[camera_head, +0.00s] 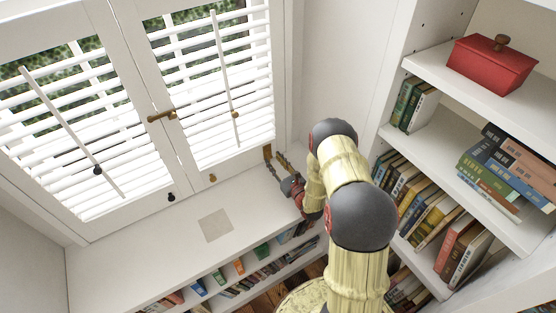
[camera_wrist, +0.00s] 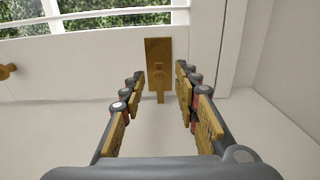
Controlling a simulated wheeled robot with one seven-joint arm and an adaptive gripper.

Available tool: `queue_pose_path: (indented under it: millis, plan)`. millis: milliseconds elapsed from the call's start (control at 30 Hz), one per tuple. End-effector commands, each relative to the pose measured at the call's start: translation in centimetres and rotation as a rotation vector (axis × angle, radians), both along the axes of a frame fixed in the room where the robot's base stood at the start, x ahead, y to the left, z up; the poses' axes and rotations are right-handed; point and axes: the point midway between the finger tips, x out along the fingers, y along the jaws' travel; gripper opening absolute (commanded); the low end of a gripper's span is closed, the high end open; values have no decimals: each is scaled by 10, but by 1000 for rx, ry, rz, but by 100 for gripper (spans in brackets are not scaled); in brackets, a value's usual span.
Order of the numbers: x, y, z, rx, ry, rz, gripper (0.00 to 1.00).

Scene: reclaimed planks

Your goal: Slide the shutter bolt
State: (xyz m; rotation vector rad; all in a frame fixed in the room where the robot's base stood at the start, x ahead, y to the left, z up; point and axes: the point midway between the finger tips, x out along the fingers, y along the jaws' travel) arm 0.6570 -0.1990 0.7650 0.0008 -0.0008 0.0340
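A brass plate with a narrow brass bar at its lower end (camera_wrist: 158,60) is fixed upright on the white shutter frame, in the middle of the wrist view. In the head view the brass plate (camera_head: 267,152) shows at the lower right corner of the right shutter. My gripper (camera_wrist: 160,85) is open, with one finger on each side of the bar's line and nothing between them. The fingertips look close to the plate; I cannot tell whether they touch it. A horizontal brass latch (camera_head: 161,116) spans the shutters' meeting edges.
A brass knob (camera_head: 212,177) and a black knob (camera_head: 171,197) sit along the shutters' lower edge. The white sill (camera_head: 140,235) is mostly clear, with a flat beige square (camera_head: 215,225). A bookcase (camera_head: 450,105) with a red box (camera_head: 490,65) stands close on the right.

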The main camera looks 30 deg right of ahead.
Motion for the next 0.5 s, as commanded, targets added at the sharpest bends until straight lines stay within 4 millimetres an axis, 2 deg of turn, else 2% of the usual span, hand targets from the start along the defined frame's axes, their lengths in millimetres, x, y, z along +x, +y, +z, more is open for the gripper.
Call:
queue_pose_path:
  millis: [167,467,500]
  plan:
    - [14,1,0,1,0,0,31]
    - [17,1,1,1,0,0,31]
    - [17,1,1,1,0,0,29]
